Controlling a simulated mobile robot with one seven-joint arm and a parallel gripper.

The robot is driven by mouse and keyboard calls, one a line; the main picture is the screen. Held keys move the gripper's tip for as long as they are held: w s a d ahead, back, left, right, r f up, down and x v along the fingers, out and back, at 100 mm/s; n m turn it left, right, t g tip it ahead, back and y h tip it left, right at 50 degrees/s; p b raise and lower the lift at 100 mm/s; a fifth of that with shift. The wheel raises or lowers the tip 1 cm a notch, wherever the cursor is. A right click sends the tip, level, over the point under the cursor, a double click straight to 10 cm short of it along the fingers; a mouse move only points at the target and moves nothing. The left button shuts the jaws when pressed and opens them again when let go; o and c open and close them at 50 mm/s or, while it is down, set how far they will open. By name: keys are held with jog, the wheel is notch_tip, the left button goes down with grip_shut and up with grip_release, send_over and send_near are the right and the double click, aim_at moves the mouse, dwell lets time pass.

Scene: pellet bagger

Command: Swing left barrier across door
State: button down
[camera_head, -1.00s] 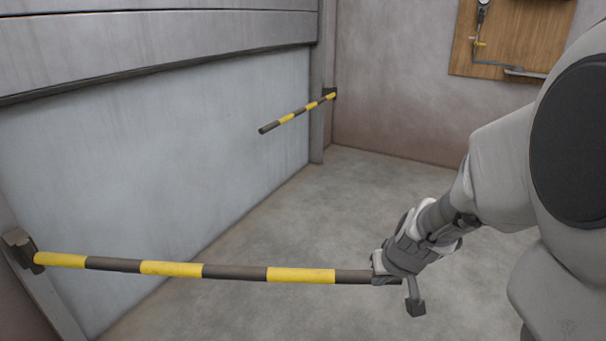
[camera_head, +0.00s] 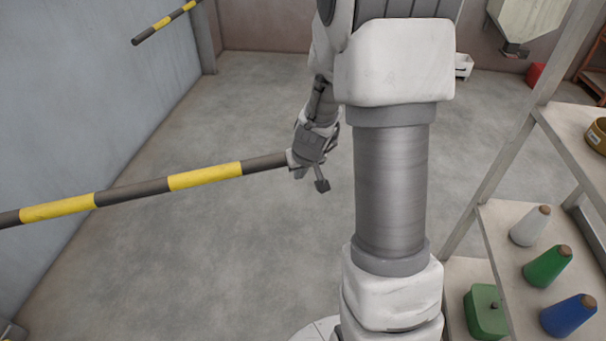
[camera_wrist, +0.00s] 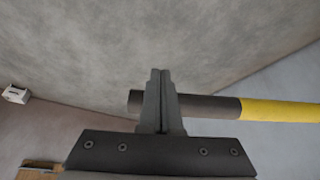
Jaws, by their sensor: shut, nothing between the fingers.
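The near barrier (camera_head: 130,191), a yellow and dark striped pole, runs in from the left edge of the head view and sticks out over the floor. Its hinge end is out of the picture. The far barrier (camera_head: 165,21), striped the same way, shows at the top left by the far post. My gripper (camera_head: 297,163) is at the near barrier's free end. In the wrist view its fingers (camera_wrist: 160,76) are shut together and cross in front of the dark end of the pole (camera_wrist: 210,106). The pole is not between them. I cannot tell whether they touch it.
A shelf rack (camera_head: 520,285) with cones, including a green one (camera_head: 548,267) and a blue one (camera_head: 569,316), stands at the right. A pale wall or door panel (camera_head: 60,100) is at the left. The grey floor (camera_head: 180,270) below the pole is clear.

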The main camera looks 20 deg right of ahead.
jog(key=w, duration=0.1)
jog(key=w+r, duration=0.1)
jog(key=shift+w+d, duration=0.1)
jog(key=shift+w, duration=0.25)
jog(key=shift+w+d+f, duration=0.1)
